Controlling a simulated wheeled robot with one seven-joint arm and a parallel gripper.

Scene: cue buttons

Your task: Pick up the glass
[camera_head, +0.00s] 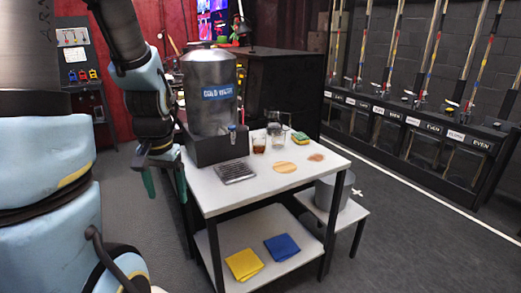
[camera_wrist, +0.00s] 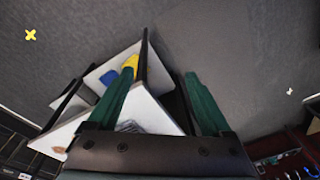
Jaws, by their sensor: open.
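A glass (camera_head: 259,144) with brown liquid stands upright on the white table (camera_head: 215,195), right of the metal water dispenser (camera_head: 209,85). A clear glass-like vessel (camera_head: 276,135) stands just behind it to the right; its details are too small to tell. My gripper (camera_head: 165,186) hangs left of the table, pointing down, well apart from the glass. In the wrist view my gripper (camera_wrist: 160,74) has its two green fingers spread, with nothing between them. The glass cannot be made out in the wrist view.
On the table are a drip tray (camera_head: 235,172), a round tan coaster (camera_head: 284,167), a brown stain (camera_head: 316,157) and a sponge (camera_head: 300,137). The lower shelf holds yellow (camera_head: 244,264) and blue (camera_head: 282,247) cloths. A bucket (camera_head: 333,192) stands at right.

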